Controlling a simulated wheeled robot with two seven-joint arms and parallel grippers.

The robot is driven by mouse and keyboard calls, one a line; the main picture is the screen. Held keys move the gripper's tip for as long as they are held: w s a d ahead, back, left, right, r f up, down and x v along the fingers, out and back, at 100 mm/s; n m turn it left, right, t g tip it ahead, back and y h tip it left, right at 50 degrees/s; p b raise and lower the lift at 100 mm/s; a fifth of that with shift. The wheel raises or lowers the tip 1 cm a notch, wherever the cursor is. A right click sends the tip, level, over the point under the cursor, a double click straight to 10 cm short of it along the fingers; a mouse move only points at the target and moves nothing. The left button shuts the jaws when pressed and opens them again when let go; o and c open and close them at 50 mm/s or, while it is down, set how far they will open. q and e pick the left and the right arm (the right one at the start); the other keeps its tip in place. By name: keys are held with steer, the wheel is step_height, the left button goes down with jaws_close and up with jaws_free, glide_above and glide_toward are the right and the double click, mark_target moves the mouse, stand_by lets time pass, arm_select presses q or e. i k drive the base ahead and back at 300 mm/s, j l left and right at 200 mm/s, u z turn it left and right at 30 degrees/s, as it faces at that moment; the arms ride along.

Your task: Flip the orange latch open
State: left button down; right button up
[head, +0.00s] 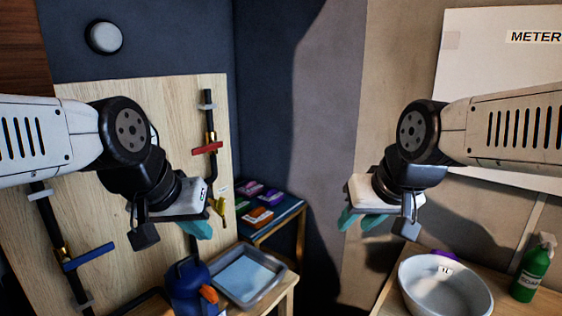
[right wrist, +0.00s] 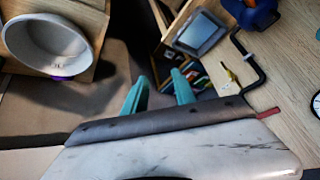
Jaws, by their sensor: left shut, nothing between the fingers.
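An orange latch-like part (head: 209,294) sits on the right side of a blue canister (head: 184,285), low in the head view. The canister's bottom is cut off by the picture edge. My left gripper (head: 200,230), with teal fingers, is shut and empty, above the canister and apart from it. My right gripper (head: 361,222) is away to the right, over open space. In the right wrist view its teal fingers (right wrist: 159,85) stand apart with nothing between them. Part of the blue canister (right wrist: 252,14) shows at the top of that view.
A metal tray (head: 281,285) lies right of the canister. Several coloured boxes (head: 258,217) lie on a shelf behind. A wooden board (head: 150,100) carries pipes with a red valve handle (head: 207,148) and a blue one (head: 89,257). A basin (head: 445,298) and green bottle (head: 532,272) stand right.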

mark_target(210, 294)
steer(key=k+l+u, duration=0.1)
steer(key=u, duration=0.3)
steer(key=k+l+u, duration=0.2)
steer(key=u, duration=0.2)
steer(key=k+l+u, duration=0.15)
steer(key=u, duration=0.3)
